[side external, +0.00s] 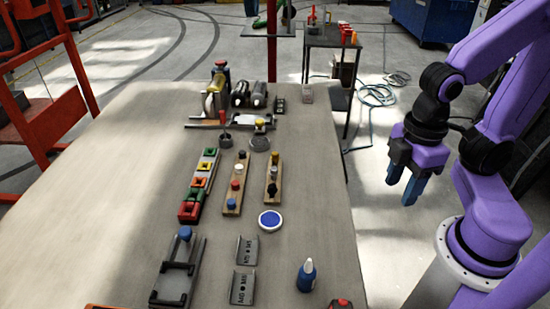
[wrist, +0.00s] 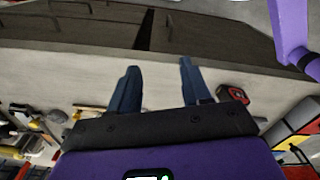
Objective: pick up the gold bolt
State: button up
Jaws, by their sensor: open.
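I cannot make out a gold bolt for certain in either view. In the side external view, small coloured knobs or bolts stand on two wooden strips, a left strip (side external: 231,209) and a right strip (side external: 272,202) mid-table; they are too small to tell which, if any, is gold. A yellowish knob (side external: 260,122) shows farther back. My gripper (side external: 404,188) hangs to the right of the table, apart from everything, fingers down. In the wrist view my gripper (wrist: 157,72) has its two blue fingers spread with nothing between them.
On the table (side external: 105,190) are a red, green and orange block row (side external: 198,186), a blue-and-white round dish (side external: 270,221), two grey brackets (side external: 243,288), a black frame (side external: 174,283) and a blue bottle (side external: 306,276). A red item (wrist: 233,93) lies near my right finger in the wrist view. The table's left side is clear.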

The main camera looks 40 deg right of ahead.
jog(key=w+a+r+n, duration=0.1)
jog(key=w+a+r, duration=0.2)
jog(key=w, duration=0.5)
jog(key=w+a+r, duration=0.2)
jog(key=w+a, duration=0.1)
jog(key=w, duration=0.5)
notch_tip(320, 180, up, 3)
jog(key=n, duration=0.1)
send_over(275, 153)
jog(key=f, duration=1.2)
jog(key=shift+w, duration=0.25)
jog(key=shift+s+a+f, duration=0.1)
jog(key=shift+s+f, duration=0.05)
jog(key=shift+f, duration=1.25)
jog(key=shift+s+f, duration=0.15)
jog(key=shift+f, duration=1.2)
grip_shut()
